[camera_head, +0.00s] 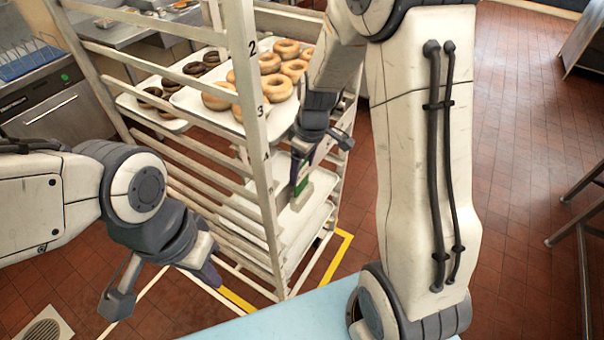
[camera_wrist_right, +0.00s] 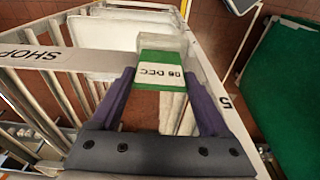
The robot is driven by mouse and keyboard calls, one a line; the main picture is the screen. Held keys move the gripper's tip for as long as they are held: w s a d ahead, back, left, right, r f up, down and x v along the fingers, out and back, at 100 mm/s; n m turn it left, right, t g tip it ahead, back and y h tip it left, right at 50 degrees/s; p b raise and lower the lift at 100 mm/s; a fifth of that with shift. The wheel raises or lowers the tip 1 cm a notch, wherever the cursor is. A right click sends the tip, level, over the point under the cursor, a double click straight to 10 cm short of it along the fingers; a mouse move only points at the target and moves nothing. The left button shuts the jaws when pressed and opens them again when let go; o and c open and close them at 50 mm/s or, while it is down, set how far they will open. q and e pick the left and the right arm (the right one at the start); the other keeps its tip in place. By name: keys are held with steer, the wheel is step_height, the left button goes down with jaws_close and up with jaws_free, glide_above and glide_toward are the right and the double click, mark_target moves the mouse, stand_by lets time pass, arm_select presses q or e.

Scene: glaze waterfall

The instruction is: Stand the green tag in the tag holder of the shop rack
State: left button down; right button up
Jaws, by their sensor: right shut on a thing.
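The green tag (camera_wrist_right: 161,62) has a white band reading "06 DEC". My right gripper (camera_wrist_right: 160,82) is shut on it, with one purple finger on each side. In the head view my right gripper (camera_head: 305,163) reaches down at the right side of the shop rack (camera_head: 262,185), and a bit of the green tag (camera_head: 301,187) shows below it. The rack's "SHOP" rail (camera_wrist_right: 45,56) shows in the wrist view. A pale, clear-looking piece, perhaps the tag holder (camera_wrist_right: 187,48), is beside the tag; whether they touch I cannot tell. My left gripper (camera_head: 165,287) is open and empty, left of the rack's foot.
The rack carries a tray of light doughnuts (camera_head: 282,68), a tray of dark ones (camera_head: 140,103) and lower white trays (camera_head: 313,188). A light blue surface (camera_head: 285,318) lies in front. A metal counter stands at the left. A green surface (camera_wrist_right: 288,100) is at right in the wrist view.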

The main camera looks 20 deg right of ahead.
mark_target(303, 177)
step_height(303, 177, down, 4)
steer(key=shift+r+p, duration=0.25)
steer(key=shift+p, duration=0.2)
steer(key=shift+f, duration=0.25)
